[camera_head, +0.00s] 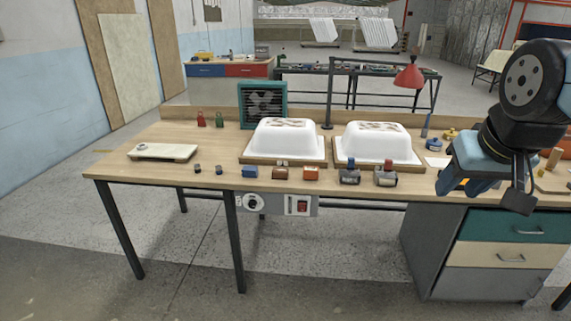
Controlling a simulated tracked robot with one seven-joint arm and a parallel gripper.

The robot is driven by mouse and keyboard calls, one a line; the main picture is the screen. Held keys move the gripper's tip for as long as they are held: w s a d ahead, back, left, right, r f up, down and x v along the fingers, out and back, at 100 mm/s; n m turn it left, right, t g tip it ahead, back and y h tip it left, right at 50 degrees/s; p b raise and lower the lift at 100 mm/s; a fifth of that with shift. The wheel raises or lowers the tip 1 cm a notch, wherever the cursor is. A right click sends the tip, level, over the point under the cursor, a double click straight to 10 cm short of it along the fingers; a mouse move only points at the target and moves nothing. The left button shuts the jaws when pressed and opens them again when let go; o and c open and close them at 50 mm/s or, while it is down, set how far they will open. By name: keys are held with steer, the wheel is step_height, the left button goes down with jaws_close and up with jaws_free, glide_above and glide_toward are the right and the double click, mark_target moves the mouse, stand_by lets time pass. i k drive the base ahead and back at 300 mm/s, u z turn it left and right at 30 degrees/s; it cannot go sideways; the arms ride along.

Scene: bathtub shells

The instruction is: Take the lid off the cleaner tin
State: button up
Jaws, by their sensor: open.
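My gripper (466,187) hangs at the right, over the front edge of the workbench, with its blue fingers apart and nothing visibly held. A small round blue item (434,145) sits on the bench just behind and left of my gripper; it may be the cleaner tin, but it is too small to be sure. A yellow item (450,134) lies behind it. I cannot make out a separate lid. My gripper and arm hide part of the bench's right end.
Two white bathtub shells (285,141) (377,146) stand upside down on wooden boards on the workbench (222,150). A red lamp (409,76) and teal fan box (262,104) stand behind.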

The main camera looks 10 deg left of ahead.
mark_target(434, 142)
steer(key=z, duration=0.35)
steer(key=i, duration=2.2)
steer(key=z, duration=0.4)
